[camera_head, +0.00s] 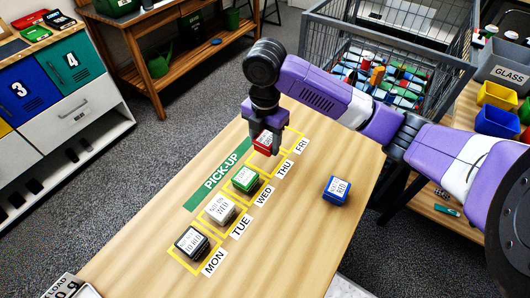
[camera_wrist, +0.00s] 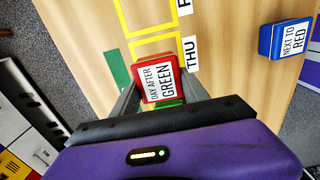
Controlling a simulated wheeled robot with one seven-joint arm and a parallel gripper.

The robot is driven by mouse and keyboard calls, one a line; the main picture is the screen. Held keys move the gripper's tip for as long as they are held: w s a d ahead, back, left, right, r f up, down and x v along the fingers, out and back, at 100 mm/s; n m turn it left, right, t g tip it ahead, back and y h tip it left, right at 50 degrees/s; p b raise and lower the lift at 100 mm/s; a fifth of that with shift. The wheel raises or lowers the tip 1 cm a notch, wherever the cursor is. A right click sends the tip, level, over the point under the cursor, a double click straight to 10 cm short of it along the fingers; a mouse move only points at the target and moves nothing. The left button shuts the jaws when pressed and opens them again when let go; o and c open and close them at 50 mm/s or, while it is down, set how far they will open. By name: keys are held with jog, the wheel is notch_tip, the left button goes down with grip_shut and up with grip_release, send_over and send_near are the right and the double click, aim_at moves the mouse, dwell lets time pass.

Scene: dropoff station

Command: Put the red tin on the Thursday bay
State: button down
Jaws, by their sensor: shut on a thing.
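My gripper (camera_head: 263,132) is shut on the red tin (camera_head: 265,143), with a finger on each side. In the wrist view the red tin (camera_wrist: 153,82) is labelled "DAY AFTER GREEN". The Thursday bay is a yellow outline (camera_wrist: 151,41) by the THU label (camera_wrist: 189,54). The tin is over this bay and covers much of it; any gap beneath is hard to judge. The THU label (camera_head: 284,168) also shows in the head view. The green tin (camera_head: 246,179) stands in the WED bay, just before the Thursday bay.
A white tin (camera_head: 220,210) is in the TUE bay and a black tin (camera_head: 191,243) in the MON bay. A blue tin (camera_head: 337,190), labelled "NEXT TO RED", stands apart on the table's right. The FRI bay (camera_wrist: 135,14) looks empty. A wire cart (camera_head: 390,40) stands behind.

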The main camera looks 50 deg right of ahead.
aim_at(265, 161)
jog(key=shift+f, duration=2.6)
jog(key=shift+f, duration=0.1)
jog(key=c, duration=0.6)
grip_release()
